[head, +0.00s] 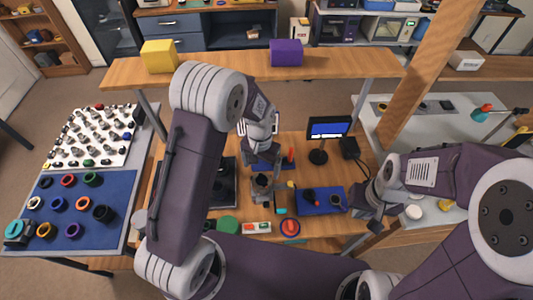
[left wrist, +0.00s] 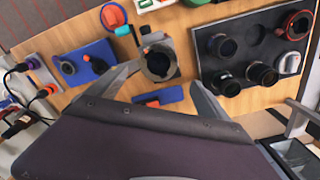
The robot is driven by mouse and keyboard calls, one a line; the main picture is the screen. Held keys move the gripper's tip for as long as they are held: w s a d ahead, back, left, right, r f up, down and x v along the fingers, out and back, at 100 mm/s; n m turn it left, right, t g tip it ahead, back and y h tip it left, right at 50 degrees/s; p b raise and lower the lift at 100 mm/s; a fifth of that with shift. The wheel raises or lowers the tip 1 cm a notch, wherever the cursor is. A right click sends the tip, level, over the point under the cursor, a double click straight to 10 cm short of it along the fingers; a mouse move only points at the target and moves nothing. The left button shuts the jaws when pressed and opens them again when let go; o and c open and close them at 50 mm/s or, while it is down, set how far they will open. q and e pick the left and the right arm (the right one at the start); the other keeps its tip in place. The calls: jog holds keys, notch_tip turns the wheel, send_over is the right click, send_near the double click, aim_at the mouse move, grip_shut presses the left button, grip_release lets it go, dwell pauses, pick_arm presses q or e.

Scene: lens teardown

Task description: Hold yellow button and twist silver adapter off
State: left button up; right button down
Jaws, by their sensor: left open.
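A grey clamp stand (head: 262,192) with a dark round lens part in it stands at the middle of the bench. It also shows in the left wrist view, where the dark lens part (left wrist: 157,64) faces up and a small orange spot (left wrist: 146,49) shows at its rim. My left gripper (head: 262,158) is open above and behind the stand. Its two fingers (left wrist: 160,88) are spread on either side of the stand, apart from it. I cannot make out a yellow button or a silver adapter for sure. My right gripper (head: 368,212) is beside the blue mat; its fingers are unclear.
A blue mat (head: 337,188) with small parts lies right of the stand. A small monitor (head: 329,128) stands behind it. A dark tray (left wrist: 208,72) holds several lens parts beside the stand. A blue block with a red piece (left wrist: 170,95) lies near my left fingers.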

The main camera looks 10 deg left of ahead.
aim_at(262, 181)
pick_arm(q)
jog(key=shift+s+d+r, duration=0.1)
jog(key=shift+s+d, duration=0.45)
jog(key=shift+s, duration=0.35)
jog(key=f, duration=0.2)
jog(key=w+f+p, duration=0.1)
jog(key=f, duration=0.2)
jog(key=a+f+p, duration=0.1)
jog(key=f, duration=0.2)
jog(key=shift+w, duration=0.25)
jog(key=shift+s+d+f, duration=0.2)
jog(key=shift+s+f, duration=0.15)
jog(key=shift+w, duration=0.1)
jog(key=shift+w+a+f, duration=0.1)
jog(key=shift+a, duration=0.05)
jog(key=c, duration=1.5)
jog(key=shift+n, duration=1.8)
pick_arm(e)
jog(key=shift+s+d+r, duration=0.1)
jog(key=shift+s+r, duration=0.1)
jog(key=shift+r, duration=0.4)
jog(key=shift+s+d+r, duration=0.1)
jog(key=shift+s+r, duration=0.05)
jog(key=shift+r, duration=0.4)
